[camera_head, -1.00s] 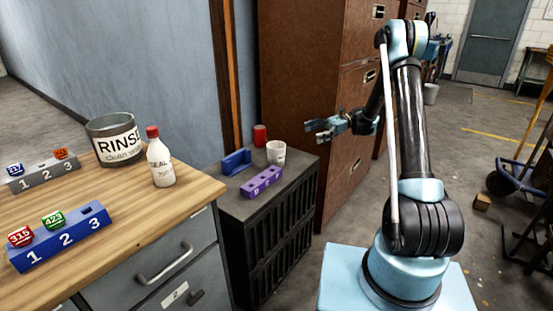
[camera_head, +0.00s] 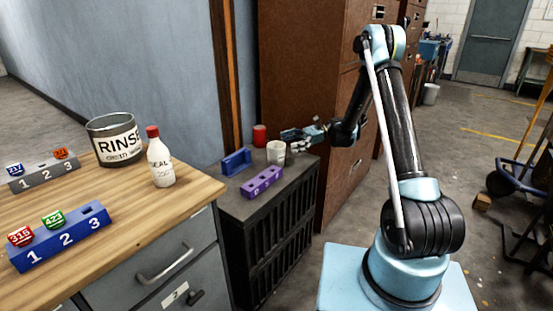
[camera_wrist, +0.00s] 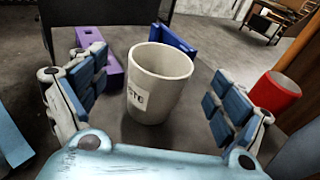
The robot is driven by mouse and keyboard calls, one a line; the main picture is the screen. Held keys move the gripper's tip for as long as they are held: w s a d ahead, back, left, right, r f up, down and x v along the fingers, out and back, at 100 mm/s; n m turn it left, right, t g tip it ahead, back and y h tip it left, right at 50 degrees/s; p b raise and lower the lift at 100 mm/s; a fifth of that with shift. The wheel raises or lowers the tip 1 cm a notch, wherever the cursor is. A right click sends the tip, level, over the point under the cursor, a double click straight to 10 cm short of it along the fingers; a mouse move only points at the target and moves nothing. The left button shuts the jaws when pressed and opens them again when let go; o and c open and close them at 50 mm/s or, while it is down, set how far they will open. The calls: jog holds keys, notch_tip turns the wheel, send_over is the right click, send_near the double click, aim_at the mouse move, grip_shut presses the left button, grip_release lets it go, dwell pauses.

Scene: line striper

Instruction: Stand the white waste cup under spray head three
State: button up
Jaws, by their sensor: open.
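The white waste cup (camera_head: 276,152) stands upright on the dark cabinet top. In the wrist view the cup (camera_wrist: 157,85) sits between the two blue-padded fingers of my gripper (camera_wrist: 158,95), with gaps on both sides and part of a label showing. The gripper (camera_head: 290,138) is open and empty, and in the head view it is beside and just behind the cup. I cannot make out any spray heads; a line striper is not identifiable in these views.
On the cabinet top (camera_head: 232,205) are a purple block (camera_head: 262,182), a blue bracket (camera_head: 236,162) and a red cup (camera_head: 259,135). The wooden bench (camera_head: 135,205) holds a RINSE tin (camera_head: 113,140), a white bottle (camera_head: 160,163), a blue rack (camera_head: 70,240) and a grey rack (camera_head: 45,172).

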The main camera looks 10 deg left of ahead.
aim_at(268, 148)
jog(key=shift+x, duration=2.95)
jog(key=shift+w, duration=0.15)
jog(key=c, duration=1.2)
jog(key=shift+c, duration=0.2)
jog(key=shift+r, duration=0.1)
notch_tip(268, 148, up, 10)
